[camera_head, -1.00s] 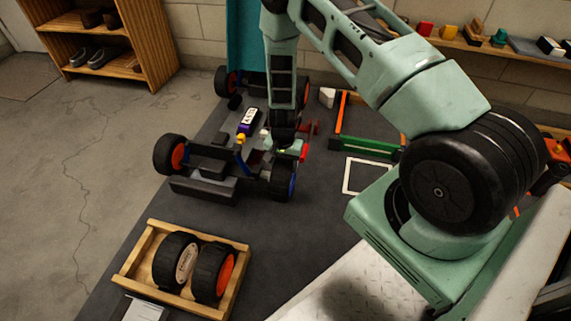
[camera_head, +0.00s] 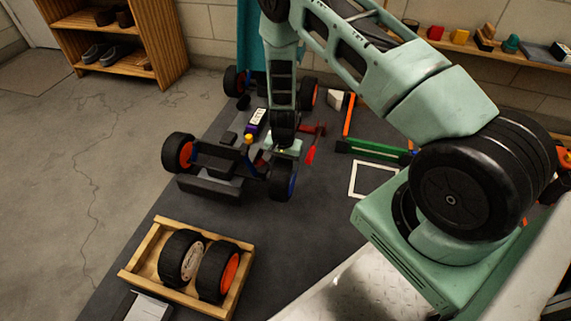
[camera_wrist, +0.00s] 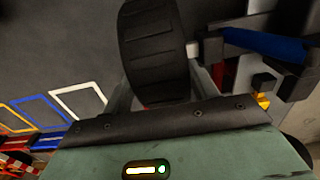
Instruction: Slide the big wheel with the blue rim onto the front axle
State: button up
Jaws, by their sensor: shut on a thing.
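The racecar (camera_head: 212,163) stands on the dark mat with its front end toward the head camera. My gripper (camera_head: 284,150) is shut on the big wheel with the blue rim (camera_head: 281,181), holding it upright beside the car's front right corner in the picture. In the wrist view the wheel's black tread (camera_wrist: 152,50) sits between my fingers (camera_wrist: 155,95). A pale axle stub (camera_wrist: 193,48) shows between the wheel and the dark hub with the blue arm (camera_wrist: 265,42). The wheel's inner face is hidden, so I cannot tell whether the stub enters it.
A wooden tray (camera_head: 245,262) with two big wheels (camera_head: 215,270) stands at the front left. An orange-rimmed wheel (camera_head: 179,153) is on the car's other front side. A red part (camera_head: 311,150) lies right of the car. A white outlined square (camera_head: 371,179) is empty.

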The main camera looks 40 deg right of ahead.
jog(key=shift+w+a, duration=0.5)
jog(key=shift+w, duration=0.2)
jog(key=shift+w+a, duration=0.5)
jog(key=shift+w, duration=0.15)
jog(key=o, duration=1.5)
jog(key=shift+c, duration=0.2)
notch_tip(320, 180, up, 18)
jog(key=p, duration=0.8)
jog(key=shift+f, duration=0.25)
jog(key=shift+a, duration=0.1)
